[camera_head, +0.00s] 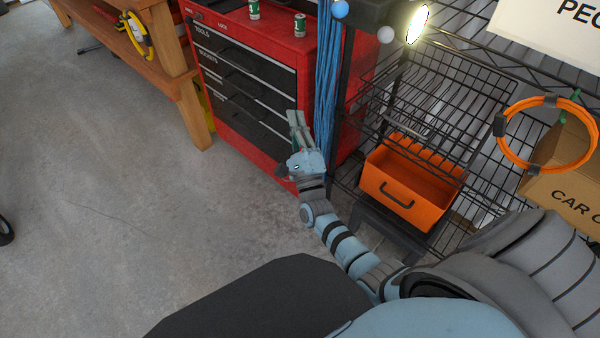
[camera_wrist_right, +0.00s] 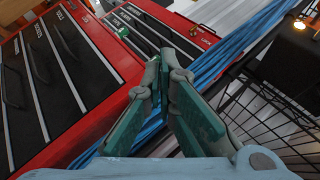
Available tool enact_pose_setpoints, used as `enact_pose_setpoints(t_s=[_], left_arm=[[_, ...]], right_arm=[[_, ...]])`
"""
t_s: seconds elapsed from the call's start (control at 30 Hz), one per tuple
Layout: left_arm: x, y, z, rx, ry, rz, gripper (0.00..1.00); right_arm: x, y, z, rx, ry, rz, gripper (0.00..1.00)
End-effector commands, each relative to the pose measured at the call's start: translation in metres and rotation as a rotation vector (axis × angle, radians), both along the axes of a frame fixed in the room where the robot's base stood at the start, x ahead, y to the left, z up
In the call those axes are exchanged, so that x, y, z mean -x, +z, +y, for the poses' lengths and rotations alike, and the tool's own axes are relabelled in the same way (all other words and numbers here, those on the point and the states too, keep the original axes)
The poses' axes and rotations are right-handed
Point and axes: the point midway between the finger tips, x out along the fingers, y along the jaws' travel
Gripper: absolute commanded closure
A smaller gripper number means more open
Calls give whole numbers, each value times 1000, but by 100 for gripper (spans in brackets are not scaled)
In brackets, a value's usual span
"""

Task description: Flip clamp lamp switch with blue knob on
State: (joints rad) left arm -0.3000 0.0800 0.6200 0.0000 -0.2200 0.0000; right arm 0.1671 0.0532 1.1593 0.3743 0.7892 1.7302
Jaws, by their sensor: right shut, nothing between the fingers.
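A blue round knob (camera_head: 340,9) shows at the top of the head view, at the left of a dark box (camera_head: 368,12). A white round knob (camera_head: 386,34) is at the box's lower right. A lit lamp (camera_head: 417,24) glows just right of it; a small glowing light (camera_wrist_right: 299,26) also shows at the upper right of the right wrist view. My right gripper (camera_head: 295,118) points up in front of the red tool chest, below and left of the knobs. Its green-padded fingers (camera_wrist_right: 163,60) are shut and empty. My left gripper is out of view.
A red tool chest (camera_head: 225,29) stands behind the gripper. Blue cables (camera_head: 327,75) hang just right of it. An orange bin (camera_head: 412,205) sits by the wire rack (camera_head: 445,85). An orange cable coil (camera_head: 503,145) hangs right. Open concrete floor lies left.

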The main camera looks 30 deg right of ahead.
Motion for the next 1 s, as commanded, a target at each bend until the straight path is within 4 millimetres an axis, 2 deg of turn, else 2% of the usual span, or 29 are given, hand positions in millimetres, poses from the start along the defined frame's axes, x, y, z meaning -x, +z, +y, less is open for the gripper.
enact_pose_setpoints(t_s=[0.03,0.37,0.7,0.83,1.0], left_arm=[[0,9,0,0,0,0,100],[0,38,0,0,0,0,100],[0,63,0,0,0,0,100],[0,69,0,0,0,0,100],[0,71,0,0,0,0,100]], right_arm=[[0,-4,1,34,-9,50,100],[13,-70,12,312,-40,394,100],[43,-128,20,576,-15,675,100],[54,-144,22,648,1,745,100],[60,-153,22,689,10,783,100]])
